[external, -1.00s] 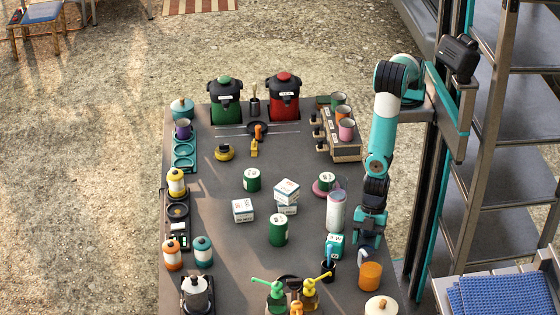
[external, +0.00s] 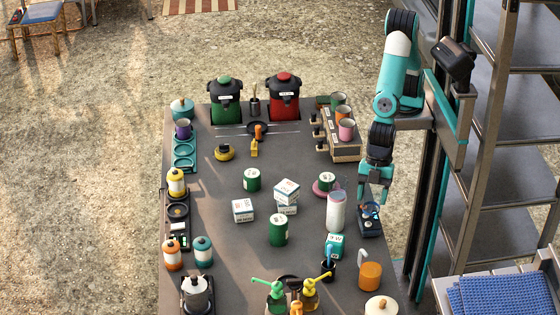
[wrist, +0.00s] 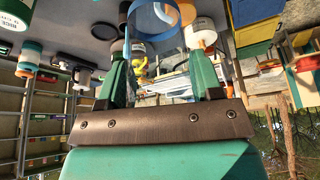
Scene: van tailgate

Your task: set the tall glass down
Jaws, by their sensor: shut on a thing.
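The tall glass (wrist: 150,37) is clear with a bluish tint. In the wrist view its rounded end shows at the top, between my two fingers. My gripper (external: 374,198) is shut on it at the table's right side, with the fingers pointing down. In the external view the clear glass is hard to make out below the fingers. A dark, squarish block (external: 370,224) with a bluish top sits right under my gripper. I cannot tell whether the glass touches it.
A tall white-grey canister (external: 336,212) stands close to the left of my gripper.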

